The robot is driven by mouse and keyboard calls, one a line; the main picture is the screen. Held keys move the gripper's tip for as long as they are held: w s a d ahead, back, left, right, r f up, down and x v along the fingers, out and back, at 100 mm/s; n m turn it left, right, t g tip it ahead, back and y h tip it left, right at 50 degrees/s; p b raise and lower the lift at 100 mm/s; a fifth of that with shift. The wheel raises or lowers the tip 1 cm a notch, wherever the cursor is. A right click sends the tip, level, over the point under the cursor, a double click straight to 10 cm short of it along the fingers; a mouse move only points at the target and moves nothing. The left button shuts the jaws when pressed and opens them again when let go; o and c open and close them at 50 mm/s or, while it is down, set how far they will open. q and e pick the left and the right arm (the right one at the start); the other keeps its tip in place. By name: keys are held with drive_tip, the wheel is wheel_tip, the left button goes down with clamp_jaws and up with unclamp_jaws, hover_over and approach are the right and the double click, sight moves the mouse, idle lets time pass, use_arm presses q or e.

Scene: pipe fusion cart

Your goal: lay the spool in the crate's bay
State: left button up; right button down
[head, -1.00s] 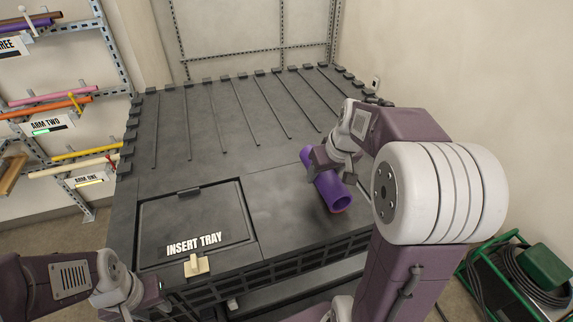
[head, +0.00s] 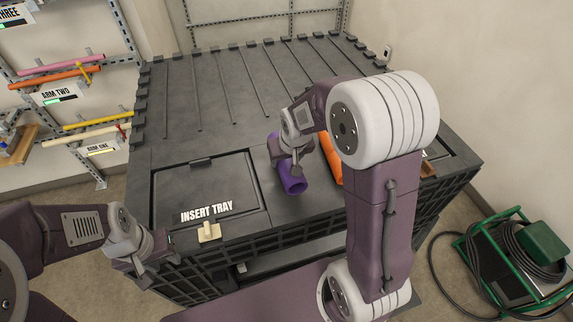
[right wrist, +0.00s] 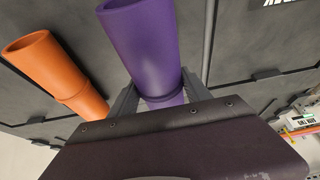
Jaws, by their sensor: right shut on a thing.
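The spool looks to be the purple pipe (head: 292,184), with an open end facing the front in the head view. My right gripper (head: 287,158) is shut on it over the dark crate (head: 165,125). I cannot tell whether the pipe touches the crate top. In the right wrist view the purple pipe (right wrist: 145,50) sits between the two fingers of my right gripper (right wrist: 156,97). My left gripper (head: 146,268) hangs off the crate's front left corner, apart from the pipe; its jaw opening is unclear. I cannot make out which recess is the bay.
An orange pipe (head: 331,158) lies right of the purple one, partly behind my right arm; it shows in the wrist view (right wrist: 55,75). The insert tray lid (head: 190,182) with a tan latch (head: 208,231) is at front left. A green-framed cable reel (head: 510,262) stands right.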

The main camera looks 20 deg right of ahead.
drive_tip(key=shift+f, duration=0.1)
wheel_tip(320, 180, down, 4)
drive_tip(key=shift+d+r+p, duration=0.1)
drive_tip(key=shift+d+p, duration=0.05)
drive_tip(key=shift+p, duration=0.15)
drive_tip(key=shift+w, duration=0.2)
drive_tip(key=shift+s+f, duration=0.15)
drive_tip(key=shift+f, duration=0.05)
drive_tip(key=shift+c, duration=2.4)
unclamp_jaws()
drive_tip(key=shift+s, duration=0.1)
